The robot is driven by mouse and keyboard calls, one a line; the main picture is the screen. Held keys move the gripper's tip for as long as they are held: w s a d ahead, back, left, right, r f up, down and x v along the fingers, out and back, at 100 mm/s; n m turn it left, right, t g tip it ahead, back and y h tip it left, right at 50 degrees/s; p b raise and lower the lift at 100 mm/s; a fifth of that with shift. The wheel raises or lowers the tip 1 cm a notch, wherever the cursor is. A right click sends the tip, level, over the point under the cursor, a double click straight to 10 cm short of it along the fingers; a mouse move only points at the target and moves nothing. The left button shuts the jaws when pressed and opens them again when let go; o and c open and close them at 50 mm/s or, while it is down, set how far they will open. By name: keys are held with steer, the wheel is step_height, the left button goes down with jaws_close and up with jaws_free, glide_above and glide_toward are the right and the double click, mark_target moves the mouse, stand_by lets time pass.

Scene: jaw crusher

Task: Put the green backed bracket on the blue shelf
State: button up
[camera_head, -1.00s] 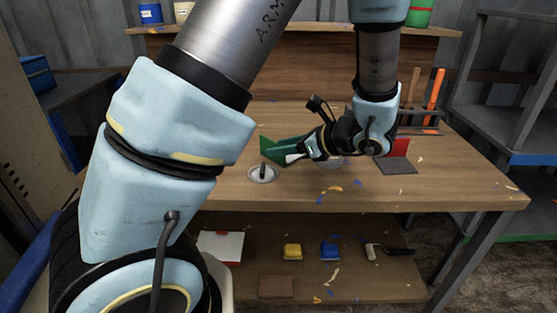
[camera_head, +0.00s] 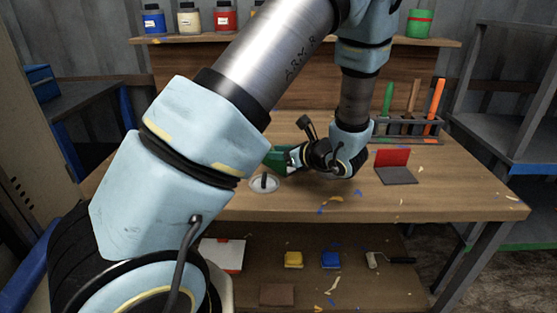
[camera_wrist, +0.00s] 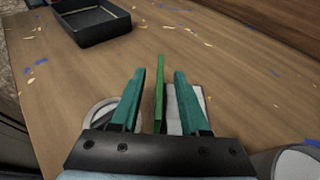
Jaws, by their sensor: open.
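The green backed bracket (camera_head: 274,158) stands on the workbench, partly hidden by my gripper (camera_head: 291,158) in the head view. In the wrist view its green upright plate (camera_wrist: 159,95) is seen edge-on between the two teal fingers of my gripper (camera_wrist: 159,75). The fingers are open, with a gap on each side of the plate. A pale flat part (camera_wrist: 187,120) shows under the right finger. The blue shelf (camera_head: 525,158) appears to be the blue-edged level of the rack at the right.
A red backed bracket (camera_head: 394,166) stands right of my gripper. A round disc (camera_head: 264,184) with a dark upright piece lies just in front of the green bracket. A tool rack (camera_head: 410,138) stands at the back right. A black tray (camera_wrist: 92,22) shows in the wrist view.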

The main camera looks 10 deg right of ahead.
steer(key=shift+w+a+f, duration=0.2)
steer(key=shift+w+a, duration=0.05)
steer(key=shift+w, duration=0.1)
jaws_close()
stand_by(1.2)
